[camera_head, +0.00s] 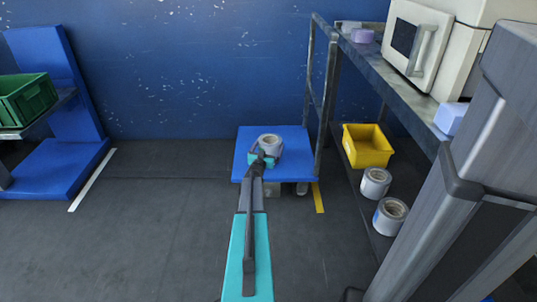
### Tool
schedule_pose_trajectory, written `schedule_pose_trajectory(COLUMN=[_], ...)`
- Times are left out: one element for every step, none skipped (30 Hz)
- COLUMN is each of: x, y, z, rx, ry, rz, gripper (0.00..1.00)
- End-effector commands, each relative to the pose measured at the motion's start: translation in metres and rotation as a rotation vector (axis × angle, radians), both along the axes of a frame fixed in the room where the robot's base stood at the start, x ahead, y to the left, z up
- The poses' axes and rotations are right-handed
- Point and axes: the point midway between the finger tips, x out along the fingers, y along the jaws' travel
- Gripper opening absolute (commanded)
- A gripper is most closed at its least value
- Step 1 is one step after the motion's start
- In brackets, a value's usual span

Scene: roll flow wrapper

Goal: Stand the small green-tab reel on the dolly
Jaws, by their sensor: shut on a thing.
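The blue-topped dolly (243,169) stands on the floor in the middle of the view, against the blue wall. A small grey-white reel (271,143) is upright, hole facing up, over the middle of the dolly's deck. My gripper (264,158) is shut on the near side of this reel. My arm and gripper hide the reel's lower near side. I cannot tell whether the reel touches the deck, and no green tab on it can be made out clearly.
A metal bench (376,66) rises beside the dolly's right edge.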

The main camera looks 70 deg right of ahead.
Motion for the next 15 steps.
schedule_pose_trajectory(x=[0.000, 0.000, 0.000, 0.000, 0.000, 0.000, 0.000, 0.000, 0.000, 0.000, 0.000, 0.000, 0.000, 0.000, 0.000], y=[0.000, 0.000, 0.000, 0.000, 0.000, 0.000, 0.000, 0.000, 0.000, 0.000, 0.000, 0.000, 0.000, 0.000, 0.000], z=[0.002, 0.002, 0.002, 0.001, -0.001, -0.003, -0.005, -0.007, -0.011, -0.014, -0.017, -0.021, -0.024, -0.026, -0.029], rx=[-0.004, -0.004, -0.004, -0.004, -0.004, -0.004, -0.004, -0.003, -0.003, -0.003, -0.003, -0.003, -0.004, -0.004, -0.004], ry=[0.000, 0.000, 0.000, 0.000, 0.000, 0.000, 0.000, 0.000, 0.000, 0.000, 0.000, 0.001, 0.001, 0.001, 0.001], rz=[-0.001, -0.001, -0.001, -0.001, -0.001, -0.001, -0.001, -0.001, -0.001, -0.001, -0.001, -0.001, -0.001, -0.001, -0.001], gripper=[0.51, 0.51, 0.51, 0.51, 0.51, 0.51, 0.51, 0.51, 0.51, 0.51, 0.51, 0.51, 0.51, 0.51, 0.51])
